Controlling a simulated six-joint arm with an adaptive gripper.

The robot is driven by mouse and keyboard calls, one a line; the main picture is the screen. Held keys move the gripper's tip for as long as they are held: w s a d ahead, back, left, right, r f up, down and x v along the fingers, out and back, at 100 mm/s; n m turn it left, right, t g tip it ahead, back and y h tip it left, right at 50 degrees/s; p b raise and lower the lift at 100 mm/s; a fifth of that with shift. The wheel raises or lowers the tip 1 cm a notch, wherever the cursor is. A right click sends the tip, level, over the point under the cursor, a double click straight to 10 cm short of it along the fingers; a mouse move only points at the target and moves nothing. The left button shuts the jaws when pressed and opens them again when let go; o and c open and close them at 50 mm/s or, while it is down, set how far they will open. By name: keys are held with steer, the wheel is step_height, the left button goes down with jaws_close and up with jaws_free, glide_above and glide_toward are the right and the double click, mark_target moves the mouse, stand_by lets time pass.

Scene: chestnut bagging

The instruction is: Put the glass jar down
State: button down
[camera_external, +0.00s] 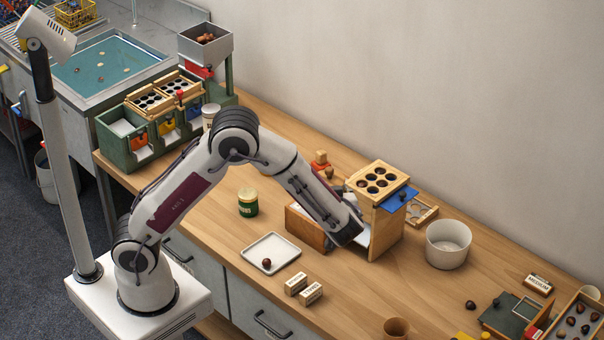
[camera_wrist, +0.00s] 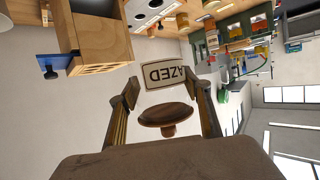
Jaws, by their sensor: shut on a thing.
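My gripper (camera_wrist: 166,98) shows in the wrist view with a finger on each side of a cream label (camera_wrist: 163,75) and a round wooden lid with a knob (camera_wrist: 166,116). The label's visible letters read "AZED". The label and lid appear to belong to the glass jar, whose clear walls are hardly visible. The gripper is shut on it. In the external view the forearm reaches down beside the wooden stand, and the fingers and jar are hidden or too small to tell. A brown surface fills the bottom of the wrist view; I cannot tell what it is.
The wooden stand (camera_external: 387,234) with a holed top and blue tab is close to my wrist. A white tray (camera_external: 250,252) with one chestnut, a green tin (camera_external: 248,203), small label blocks (camera_external: 296,284) and a white bowl (camera_external: 447,250) stand nearby. The counter between stand and cup (camera_external: 397,328) is clear.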

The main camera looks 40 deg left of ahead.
mark_target(333, 174)
steer(key=r, duration=0.6)
steer(key=shift+w+d, duration=0.3)
steer(key=w+d+m+t+h, duration=0.3)
steer(key=w+d+m+h, duration=0.2)
steer(key=d, duration=0.5)
steer(key=w+d+m+t+h, duration=0.2)
steer(key=w+d+m+h, duration=0.25)
steer(key=d, duration=0.45)
step_height(333, 174, down, 18)
steer(key=shift+d+h, duration=0.25)
steer(key=shift+h, duration=0.1)
steer(key=shift+f+m, duration=0.1)
steer(key=shift+m, duration=0.15)
step_height(333, 174, down, 6)
steer(key=shift+f, duration=0.2)
steer(key=shift+f, duration=1.8)
